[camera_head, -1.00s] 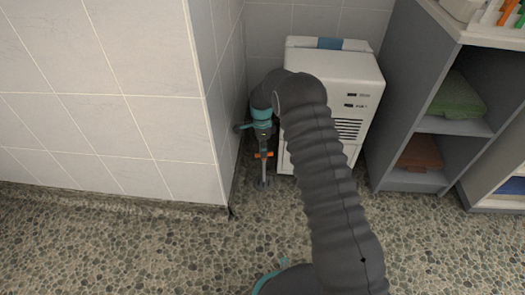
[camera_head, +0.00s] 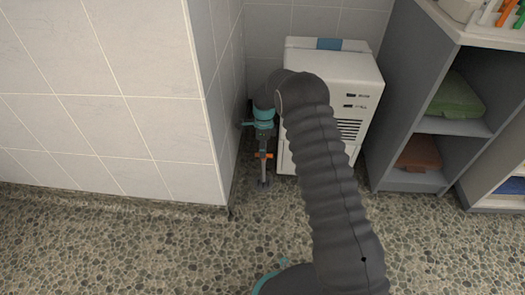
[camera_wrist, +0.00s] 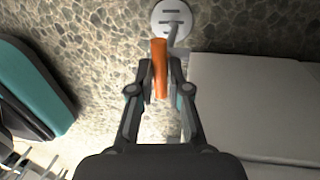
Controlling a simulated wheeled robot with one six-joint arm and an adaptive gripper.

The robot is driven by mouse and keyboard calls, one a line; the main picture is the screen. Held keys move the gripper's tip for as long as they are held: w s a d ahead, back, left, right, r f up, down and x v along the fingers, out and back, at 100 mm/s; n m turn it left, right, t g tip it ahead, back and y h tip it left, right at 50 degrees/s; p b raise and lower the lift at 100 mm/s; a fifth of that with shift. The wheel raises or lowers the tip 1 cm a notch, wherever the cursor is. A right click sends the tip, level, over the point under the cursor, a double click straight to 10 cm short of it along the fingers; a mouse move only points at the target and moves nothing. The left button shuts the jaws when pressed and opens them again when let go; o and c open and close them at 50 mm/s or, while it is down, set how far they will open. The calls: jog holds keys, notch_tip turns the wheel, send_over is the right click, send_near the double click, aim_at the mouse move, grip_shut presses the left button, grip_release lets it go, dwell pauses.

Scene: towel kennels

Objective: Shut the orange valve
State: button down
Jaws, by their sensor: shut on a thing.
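The orange valve handle (camera_wrist: 160,68) is a short bar on a grey pipe (camera_wrist: 176,38) that rises from a round floor plate (camera_wrist: 172,19). In the head view the orange handle (camera_head: 263,155) shows small, low in the gap between the tiled wall and the white machine. My gripper (camera_wrist: 162,84) has one finger on each side of the handle and is shut on it. In the head view my gripper (camera_head: 263,145) points down at the handle. The rest of the valve body is hidden by my gripper.
A white machine (camera_head: 330,70) stands close on the right of the valve. The tiled wall corner (camera_head: 215,130) is close on the left. A grey shelf (camera_head: 405,90) with folded towels stands farther right. The pebbled floor (camera_head: 130,255) in front is clear.

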jog(key=c, duration=1.1)
grip_release()
jog(key=shift+c, duration=0.2)
notch_tip(320, 180, up, 12)
jog(key=w, duration=0.2)
jog(key=shift+w, duration=0.2)
jog(key=shift+f, duration=0.1)
